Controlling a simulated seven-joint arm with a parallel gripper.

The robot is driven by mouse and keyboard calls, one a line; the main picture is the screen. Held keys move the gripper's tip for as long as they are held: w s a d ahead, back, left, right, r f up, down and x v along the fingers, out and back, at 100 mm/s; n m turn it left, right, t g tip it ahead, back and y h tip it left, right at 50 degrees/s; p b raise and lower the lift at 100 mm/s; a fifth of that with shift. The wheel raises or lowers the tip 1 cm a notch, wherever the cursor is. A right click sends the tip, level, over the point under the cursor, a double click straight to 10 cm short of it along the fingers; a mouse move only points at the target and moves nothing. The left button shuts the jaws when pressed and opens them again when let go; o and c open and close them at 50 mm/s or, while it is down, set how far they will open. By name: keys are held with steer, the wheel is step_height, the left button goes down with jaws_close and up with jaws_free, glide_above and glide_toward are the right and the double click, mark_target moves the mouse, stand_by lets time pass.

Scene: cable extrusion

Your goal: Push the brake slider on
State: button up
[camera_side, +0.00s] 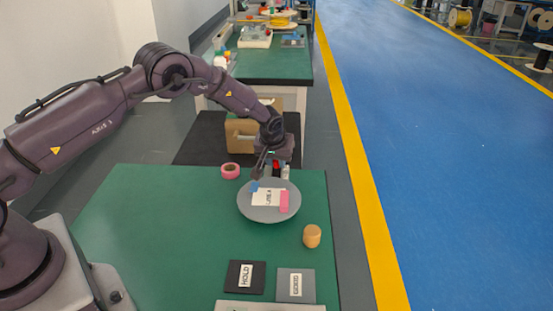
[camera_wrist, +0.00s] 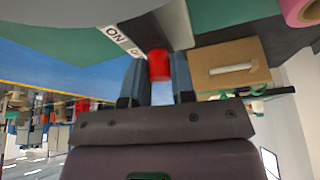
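The brake slider has a red knob (camera_wrist: 158,64) and a white strip lettered "ON" (camera_wrist: 116,36), with a second label partly hidden by the knob. In the wrist view the knob fills the narrow gap between the two fingers of my gripper (camera_wrist: 158,76), which appear shut on it. The "ON" end of the strip lies to the left of the knob in that view. In the side view the red knob (camera_side: 276,164) is small at the far edge of the green table, beside my gripper (camera_side: 266,168). The fingertips there are partly hidden.
A grey round plate (camera_side: 256,214) with a white label and pink and blue pieces sits just in front of my gripper. A pink tape roll (camera_side: 230,171), a wooden cylinder (camera_side: 311,236) and a dark "HOLD" card (camera_side: 238,278) are on the table. A cardboard box (camera_side: 238,132) stands behind.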

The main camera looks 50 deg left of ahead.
mark_target(277, 172)
jaws_close()
steer(key=shift+s+d, duration=1.1)
steer(key=shift+d, duration=0.05)
steer(key=o, duration=0.8)
jaws_free()
steer(key=shift+r, duration=0.1)
steer(key=v, duration=1.2)
steer(key=shift+s+r, duration=0.1)
steer(key=shift+r, duration=0.3)
